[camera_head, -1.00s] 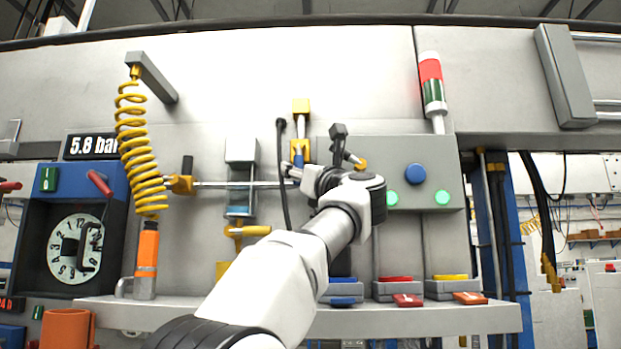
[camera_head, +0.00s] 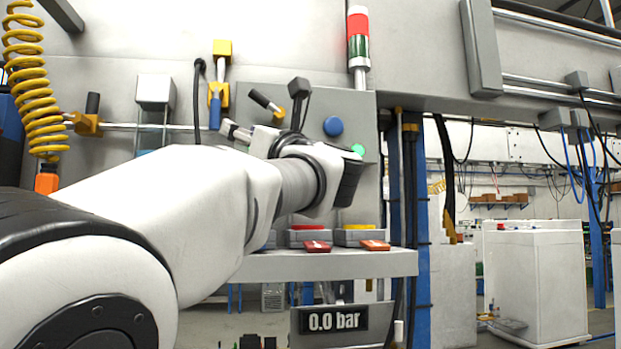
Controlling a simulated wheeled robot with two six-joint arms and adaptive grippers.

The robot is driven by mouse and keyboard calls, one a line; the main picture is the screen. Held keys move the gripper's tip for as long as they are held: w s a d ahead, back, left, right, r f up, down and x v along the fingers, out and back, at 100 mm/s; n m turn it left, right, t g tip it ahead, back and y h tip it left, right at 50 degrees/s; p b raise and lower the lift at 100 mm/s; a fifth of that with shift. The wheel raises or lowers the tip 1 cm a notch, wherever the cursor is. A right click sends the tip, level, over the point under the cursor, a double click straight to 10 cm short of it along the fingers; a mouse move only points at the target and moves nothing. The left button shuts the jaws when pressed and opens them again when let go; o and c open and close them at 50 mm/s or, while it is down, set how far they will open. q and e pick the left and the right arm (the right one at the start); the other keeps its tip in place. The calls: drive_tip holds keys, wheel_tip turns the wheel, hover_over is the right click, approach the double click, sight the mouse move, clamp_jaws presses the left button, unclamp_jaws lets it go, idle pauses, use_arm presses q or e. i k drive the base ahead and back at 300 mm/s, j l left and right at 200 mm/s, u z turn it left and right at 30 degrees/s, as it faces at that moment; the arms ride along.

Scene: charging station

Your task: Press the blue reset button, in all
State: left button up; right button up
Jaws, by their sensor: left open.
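The round blue button (camera_head: 333,126) is on the grey control panel (camera_head: 350,108), in plain view. My left arm comes in from the left and covers the panel's lower left part. My left gripper (camera_head: 250,114) is open and empty, in front of the panel's left edge. It is left of the blue button in the picture, with a visible gap between them. The other green button is hidden by my arm. My right gripper is not in view.
Below is a shelf (camera_head: 340,263) with a red-topped box (camera_head: 306,237) and a yellow-topped box (camera_head: 360,237). A red-green signal light (camera_head: 358,45) stands above the panel. A display (camera_head: 333,320) reads 0.0 bar. A coiled yellow hose (camera_head: 35,95) hangs at left.

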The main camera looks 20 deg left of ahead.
sight(332, 126)
drive_tip(key=k+l, duration=0.1)
drive_tip(key=l, duration=0.25)
drive_tip(key=k+l, duration=0.1)
drive_tip(key=l, duration=0.25)
drive_tip(key=k+l, duration=0.1)
drive_tip(key=l, duration=0.25)
drive_tip(key=k+l, duration=0.1)
drive_tip(key=l, duration=0.2)
